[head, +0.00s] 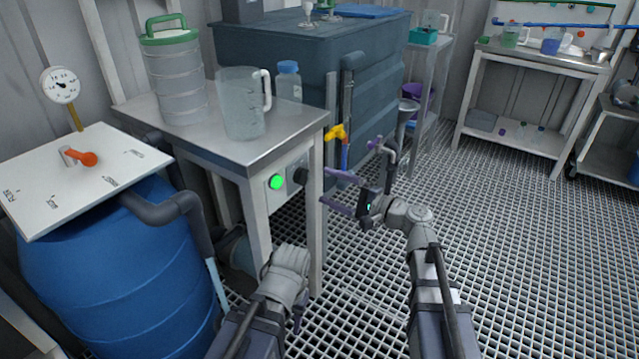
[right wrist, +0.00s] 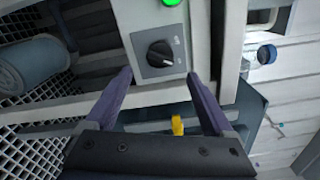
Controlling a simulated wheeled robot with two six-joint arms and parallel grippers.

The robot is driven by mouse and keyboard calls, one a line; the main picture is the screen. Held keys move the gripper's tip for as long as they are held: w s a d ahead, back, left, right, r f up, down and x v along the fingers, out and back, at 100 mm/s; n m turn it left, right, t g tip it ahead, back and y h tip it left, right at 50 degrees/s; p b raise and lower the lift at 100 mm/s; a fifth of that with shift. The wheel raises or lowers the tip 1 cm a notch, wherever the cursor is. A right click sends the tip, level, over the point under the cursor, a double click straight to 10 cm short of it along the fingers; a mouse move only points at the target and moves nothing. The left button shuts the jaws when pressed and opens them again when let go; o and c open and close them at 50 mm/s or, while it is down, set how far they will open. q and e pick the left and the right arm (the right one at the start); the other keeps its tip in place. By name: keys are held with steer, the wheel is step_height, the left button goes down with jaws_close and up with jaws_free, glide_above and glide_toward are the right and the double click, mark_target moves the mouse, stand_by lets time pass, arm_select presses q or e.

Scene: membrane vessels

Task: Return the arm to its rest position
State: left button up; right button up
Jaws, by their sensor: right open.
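My right gripper (head: 332,190) is open and empty in front of the side of the steel table (head: 262,160). Its two purple fingers also show in the right wrist view (right wrist: 162,98), spread apart. Between and beyond them is a black rotary knob (right wrist: 160,54) on a grey plate; the knob also shows in the head view (head: 300,175). The fingers do not hold the knob. A lit green button (head: 276,182) sits beside it.
A blue barrel (head: 120,275) with a white panel and orange valve handle (head: 84,159) stands at left. The steel table bears a jug (head: 242,105) and a green-lidded container (head: 178,80). A large dark tank (head: 300,60) with a yellow valve (head: 336,132) stands behind.

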steer(key=shift+s+d, duration=0.3)
steer(key=shift+d, duration=0.1)
steer(key=s+a+f+n+g+h, duration=0.1)
steer(key=s+f+n+g+h, duration=0.6)
steer(key=f, duration=0.7)
steer(key=s+d+f+n+g+h, duration=0.3)
steer(key=s+d+f+n+h, duration=0.1)
steer(key=s+d+f+h, duration=0.55)
steer(key=s+a+r+n+p, duration=0.3)
steer(key=s+a+r+p, duration=0.35)
steer(key=a+r, duration=0.2)
step_height(320, 180, up, 37)
steer(key=p, duration=3.7)
steer(key=shift+w+a+g+y, duration=0.2)
steer(key=shift+g+y, duration=0.15)
steer(key=shift+g, duration=0.05)
